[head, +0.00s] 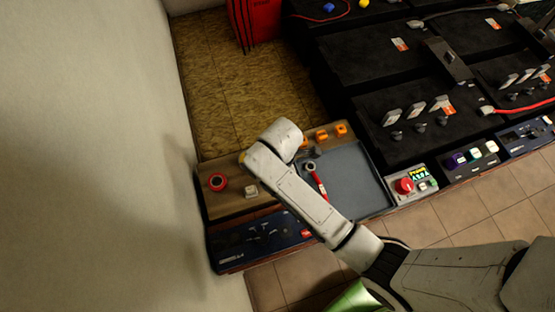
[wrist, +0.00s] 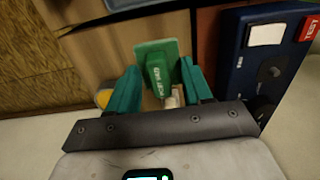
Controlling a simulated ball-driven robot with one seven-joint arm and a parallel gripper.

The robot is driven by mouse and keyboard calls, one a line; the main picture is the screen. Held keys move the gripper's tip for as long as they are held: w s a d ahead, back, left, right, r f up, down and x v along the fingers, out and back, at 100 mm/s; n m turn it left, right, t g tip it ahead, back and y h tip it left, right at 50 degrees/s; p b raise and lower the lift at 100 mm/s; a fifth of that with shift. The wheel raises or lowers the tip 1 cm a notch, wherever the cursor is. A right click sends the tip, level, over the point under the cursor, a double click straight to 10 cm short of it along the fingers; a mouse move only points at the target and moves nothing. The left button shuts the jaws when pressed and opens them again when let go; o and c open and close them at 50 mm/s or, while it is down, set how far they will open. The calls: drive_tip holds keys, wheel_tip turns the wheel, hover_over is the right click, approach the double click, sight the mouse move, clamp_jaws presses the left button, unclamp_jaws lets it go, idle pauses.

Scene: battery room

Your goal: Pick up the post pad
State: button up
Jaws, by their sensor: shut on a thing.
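The post pad (wrist: 155,56) is a green block with pale lettering and a wider green plate at its far end. It shows in the wrist view between the teal fingers of my gripper (wrist: 160,77). My gripper is shut on it, with a finger at each side. A small pale piece shows beside the right finger; I cannot tell what it is. In the head view my arm hides the gripper and the pad.
A red-handled tool (head: 320,184) lies at the tray's left. Orange blocks (head: 322,135) stand behind. Black batteries (head: 400,104) fill the right; a white wall (head: 110,150) stands left.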

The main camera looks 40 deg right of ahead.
drive_tip(key=s+d+r, duration=0.6)
drive_tip(key=s+r, duration=0.2)
drive_tip(key=s, duration=0.3)
drive_tip(key=shift+s+d+r+b, duration=0.25)
drive_tip(key=shift+r+b, duration=0.05)
drive_tip(key=shift+r, duration=0.1)
drive_tip(key=o, duration=0.4)
drive_tip(key=c, duration=0.3)
